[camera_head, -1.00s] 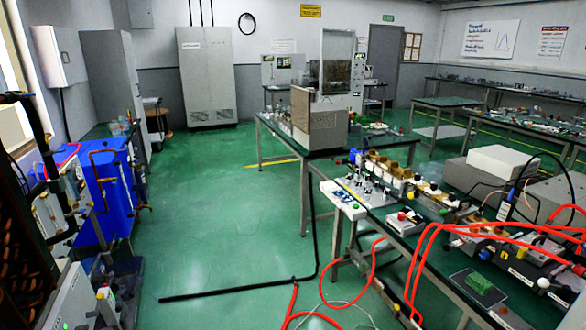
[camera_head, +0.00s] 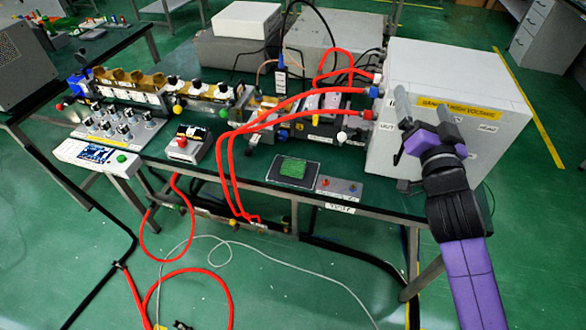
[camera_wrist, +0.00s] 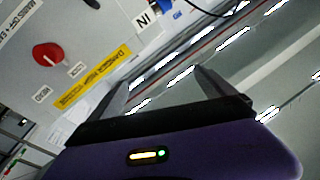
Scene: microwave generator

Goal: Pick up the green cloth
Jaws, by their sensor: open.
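The green cloth (camera_head: 292,169) is a small folded block lying on a dark square pad (camera_head: 275,178) near the front edge of the bench. My purple and black gripper (camera_head: 408,118) is raised to the right of the cloth, in front of a grey high-voltage box. It is well apart from the cloth. In the wrist view its two fingers (camera_wrist: 160,88) are spread with nothing between them. The wrist view faces the box and the ceiling lights, and the cloth is not in it.
The grey box (camera_head: 462,85) stands at the bench's right end. Red hoses (camera_head: 228,165) loop over the bench left of the cloth and down to the floor. A small panel with knobs (camera_head: 338,188) sits right of the cloth. A red-button box (camera_head: 186,148) is farther left.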

